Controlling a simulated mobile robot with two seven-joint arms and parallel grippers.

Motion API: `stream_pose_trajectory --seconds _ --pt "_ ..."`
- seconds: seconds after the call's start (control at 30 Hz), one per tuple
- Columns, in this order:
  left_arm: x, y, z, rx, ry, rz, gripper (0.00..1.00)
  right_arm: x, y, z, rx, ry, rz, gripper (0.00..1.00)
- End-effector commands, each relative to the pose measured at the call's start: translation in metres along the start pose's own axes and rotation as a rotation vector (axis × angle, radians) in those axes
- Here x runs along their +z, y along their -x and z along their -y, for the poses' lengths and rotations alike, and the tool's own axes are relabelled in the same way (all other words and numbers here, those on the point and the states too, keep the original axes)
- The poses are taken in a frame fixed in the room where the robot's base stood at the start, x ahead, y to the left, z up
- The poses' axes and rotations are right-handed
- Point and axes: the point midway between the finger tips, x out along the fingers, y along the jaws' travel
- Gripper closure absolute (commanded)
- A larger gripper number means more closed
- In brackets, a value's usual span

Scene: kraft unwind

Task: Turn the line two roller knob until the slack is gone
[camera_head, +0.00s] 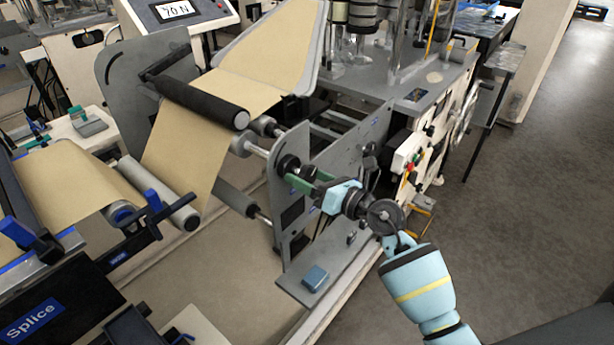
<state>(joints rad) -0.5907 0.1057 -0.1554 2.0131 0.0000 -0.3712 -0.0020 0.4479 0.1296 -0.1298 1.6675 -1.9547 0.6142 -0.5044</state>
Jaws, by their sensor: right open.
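The kraft paper web (190,150) runs over a black upper roller (195,97) and hangs down to a grey lower roller (165,195). It looks fairly flat there. A black round knob (288,164) sits on the outer face of the grey side plate; I cannot read a line two label on it. My right gripper (318,188), on a light blue arm from the lower right, is open beside the plate, close to the knob and a green part (299,183). I cannot tell whether it touches either. My left gripper is not in view.
A display (175,10) at the top reads 70 N. A splice table (45,300) with blue clamps stands at the lower left. A small blue block (315,278) sits on the plate's foot. A control panel (412,155) is behind my wrist. Open floor (530,190) lies at the right.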

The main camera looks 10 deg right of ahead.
Motion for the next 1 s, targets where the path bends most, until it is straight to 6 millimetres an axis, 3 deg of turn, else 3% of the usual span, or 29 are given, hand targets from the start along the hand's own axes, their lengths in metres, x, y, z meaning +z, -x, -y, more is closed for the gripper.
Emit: stream_pose_trajectory --seconds 0.3,0.53,1.0 --pt "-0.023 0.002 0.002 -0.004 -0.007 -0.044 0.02 0.004 0.034 -0.002 0.001 0.006 0.004 0.25" --pt "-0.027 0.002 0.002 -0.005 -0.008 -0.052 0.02 0.002 0.056 -0.001 0.000 0.003 0.003 0.25" --pt "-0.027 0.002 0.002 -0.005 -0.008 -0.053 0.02 0.002 0.062 -0.001 0.001 0.002 0.003 0.25"
